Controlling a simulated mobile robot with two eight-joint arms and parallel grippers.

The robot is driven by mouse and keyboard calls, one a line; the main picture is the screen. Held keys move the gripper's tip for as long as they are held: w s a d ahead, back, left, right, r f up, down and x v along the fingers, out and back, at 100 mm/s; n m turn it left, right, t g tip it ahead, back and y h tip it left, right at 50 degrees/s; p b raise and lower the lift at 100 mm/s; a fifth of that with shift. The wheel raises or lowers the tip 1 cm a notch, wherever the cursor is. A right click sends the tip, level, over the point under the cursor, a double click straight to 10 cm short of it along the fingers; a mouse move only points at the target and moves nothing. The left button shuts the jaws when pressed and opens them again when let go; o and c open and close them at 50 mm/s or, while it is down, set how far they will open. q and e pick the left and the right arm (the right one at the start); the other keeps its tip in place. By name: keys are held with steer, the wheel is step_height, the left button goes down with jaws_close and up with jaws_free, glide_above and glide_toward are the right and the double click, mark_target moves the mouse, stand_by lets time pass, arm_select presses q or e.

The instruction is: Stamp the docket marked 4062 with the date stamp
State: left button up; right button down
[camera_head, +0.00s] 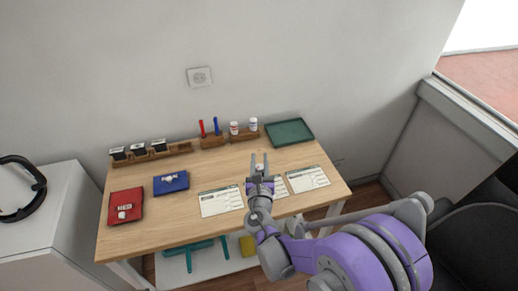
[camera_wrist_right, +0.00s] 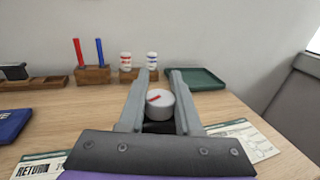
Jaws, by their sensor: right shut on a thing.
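My right gripper (camera_head: 259,163) is shut on a round, pale grey piece with a red mark on top and a dark lower part (camera_wrist_right: 160,104), apparently the date stamp. Three white dockets with dark headers lie in a row: a left docket (camera_head: 221,200), a middle docket (camera_head: 278,188) partly hidden by my arm, and a right docket (camera_head: 308,179). Their numbers are too small to read. In the wrist view, the left docket (camera_wrist_right: 43,166) shows "RETURN" in part. My left gripper is out of view.
A red pad (camera_head: 126,200) and a blue pad (camera_head: 171,183) lie left on the desk (camera_head: 160,225). Behind are a rack (camera_head: 178,150) with three dark stamps, a pen block (camera_head: 213,142), two small bottles (camera_head: 234,128) and a green tray (camera_head: 289,132).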

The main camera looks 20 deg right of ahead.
steer(key=shift+s+a+f+b, duration=0.15)
steer(key=shift+s+f+b, duration=0.45)
step_height(320, 180, down, 3)
steer(key=shift+w+r+b, duration=0.1)
steer(key=shift+b, duration=0.8)
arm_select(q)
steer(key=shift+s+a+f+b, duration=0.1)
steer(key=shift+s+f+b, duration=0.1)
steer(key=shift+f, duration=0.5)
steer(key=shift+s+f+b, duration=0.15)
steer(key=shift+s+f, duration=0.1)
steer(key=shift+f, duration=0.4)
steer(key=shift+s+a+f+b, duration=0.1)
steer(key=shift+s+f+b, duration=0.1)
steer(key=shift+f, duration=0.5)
arm_select(e)
steer(key=shift+f, duration=0.55)
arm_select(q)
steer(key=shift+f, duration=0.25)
arm_select(e)
steer(key=shift+f, duration=0.3)
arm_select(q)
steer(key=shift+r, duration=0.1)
arm_select(e)
steer(key=shift+r, duration=0.15)
